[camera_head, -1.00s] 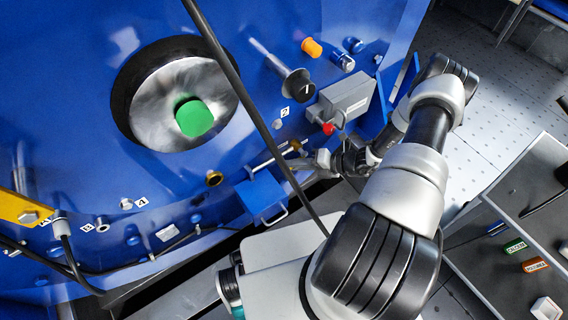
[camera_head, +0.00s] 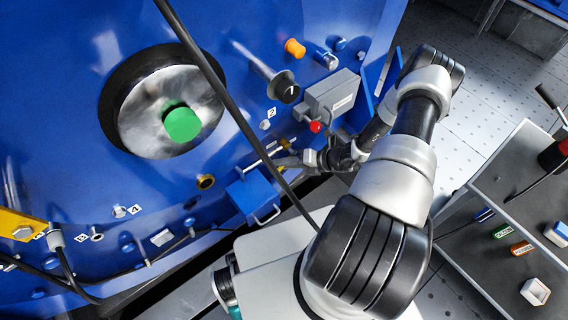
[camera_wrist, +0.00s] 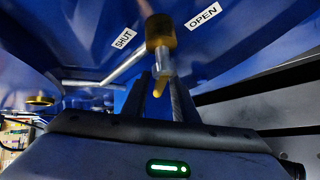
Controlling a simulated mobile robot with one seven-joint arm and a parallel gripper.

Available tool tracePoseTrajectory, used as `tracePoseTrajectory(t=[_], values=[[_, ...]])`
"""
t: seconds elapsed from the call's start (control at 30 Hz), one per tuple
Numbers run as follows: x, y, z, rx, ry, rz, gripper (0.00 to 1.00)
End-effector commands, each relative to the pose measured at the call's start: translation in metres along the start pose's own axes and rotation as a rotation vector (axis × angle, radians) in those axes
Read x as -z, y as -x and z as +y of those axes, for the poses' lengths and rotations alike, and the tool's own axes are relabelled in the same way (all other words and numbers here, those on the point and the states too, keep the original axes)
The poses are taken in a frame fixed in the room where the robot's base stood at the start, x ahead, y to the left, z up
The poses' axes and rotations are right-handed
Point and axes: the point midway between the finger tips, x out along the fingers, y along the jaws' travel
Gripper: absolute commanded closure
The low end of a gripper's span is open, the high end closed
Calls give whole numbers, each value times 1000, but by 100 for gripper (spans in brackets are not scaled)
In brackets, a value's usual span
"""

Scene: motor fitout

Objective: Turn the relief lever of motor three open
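In the wrist view, a brass valve body (camera_wrist: 160,33) sits on the blue housing between a SHUT label (camera_wrist: 123,38) on the left and an OPEN label (camera_wrist: 203,16) on the right. A silver lever-like rod (camera_wrist: 127,68) runs from the valve down to the left, on the SHUT side. A silver stub with a yellow tip (camera_wrist: 158,87) hangs below the valve. My gripper (camera_wrist: 161,88) has its dark fingers apart, below the valve, with the yellow tip showing between them. Contact cannot be told. In the head view, my gripper (camera_head: 307,159) is small beside the housing.
A blue box (camera_head: 252,195) with a wire handle stands near my gripper. A grey box with a red knob (camera_head: 316,127) is just above it. A black cable (camera_head: 222,93) crosses the head view. A grey cart (camera_head: 470,250) with small parts stands at right.

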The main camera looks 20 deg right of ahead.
Motion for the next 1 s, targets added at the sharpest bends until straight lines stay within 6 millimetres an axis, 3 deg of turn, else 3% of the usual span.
tracePoseTrajectory(t=[0.3, 0.47, 1.0], values=[[0, 0, 1, -1, -1, 1, 70], [0, 14, 1, 0, 0, 0, 70], [-1, 138, 1, 1, 0, -1, 70]])
